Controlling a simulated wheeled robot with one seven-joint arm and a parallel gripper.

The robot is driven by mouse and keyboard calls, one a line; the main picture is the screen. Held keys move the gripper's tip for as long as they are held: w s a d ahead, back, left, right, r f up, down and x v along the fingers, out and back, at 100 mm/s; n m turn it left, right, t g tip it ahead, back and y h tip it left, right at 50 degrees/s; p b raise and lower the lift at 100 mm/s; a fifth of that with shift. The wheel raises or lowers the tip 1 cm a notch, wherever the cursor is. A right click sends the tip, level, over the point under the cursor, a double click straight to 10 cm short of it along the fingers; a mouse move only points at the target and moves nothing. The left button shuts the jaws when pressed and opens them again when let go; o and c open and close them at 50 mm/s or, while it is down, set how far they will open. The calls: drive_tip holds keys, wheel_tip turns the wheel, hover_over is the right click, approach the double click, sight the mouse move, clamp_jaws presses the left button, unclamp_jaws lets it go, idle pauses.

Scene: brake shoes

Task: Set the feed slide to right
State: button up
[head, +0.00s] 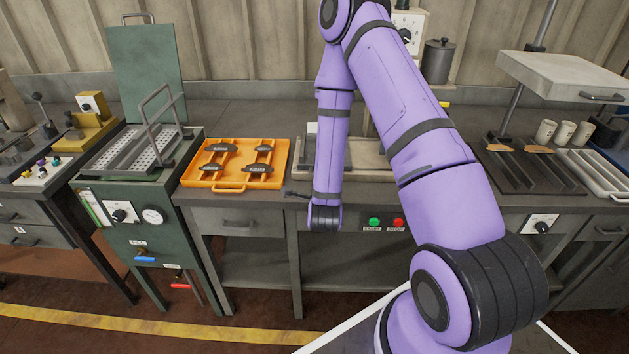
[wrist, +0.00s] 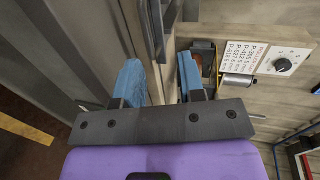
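My gripper (wrist: 160,75) shows in the wrist view with its two blue fingers apart and a clear gap between them. I see nothing held in it. A dark grey upright edge stands beyond the gap, and I cannot tell how far off it is. In the head view my purple arm hangs in front of the middle bench station, and my gripper is hidden behind it. A pale tray-like bed (head: 371,153) of that station shows partly behind my arm. I cannot make out the feed slide for certain. A small dark handle (head: 291,193) sticks out left of my wrist at the bench front.
Green START (head: 374,222) and red STOP (head: 398,222) buttons are on the bench front. An orange tray (head: 219,187) with several brake shoes lies left. A green cabinet (head: 150,220) stands further left. The wrist view shows a printed sign (wrist: 243,53), a dial (wrist: 284,65) and a grey cylinder (wrist: 238,80).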

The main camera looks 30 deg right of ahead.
drive_tip(key=shift+m+h, duration=0.4)
drive_tip(key=x, duration=0.3)
drive_tip(key=f+x, duration=0.1)
drive_tip(key=x, duration=0.2)
drive_tip(key=f+x, duration=0.1)
drive_tip(key=x, duration=0.2)
drive_tip(key=shift+s, duration=0.1)
clamp_jaws()
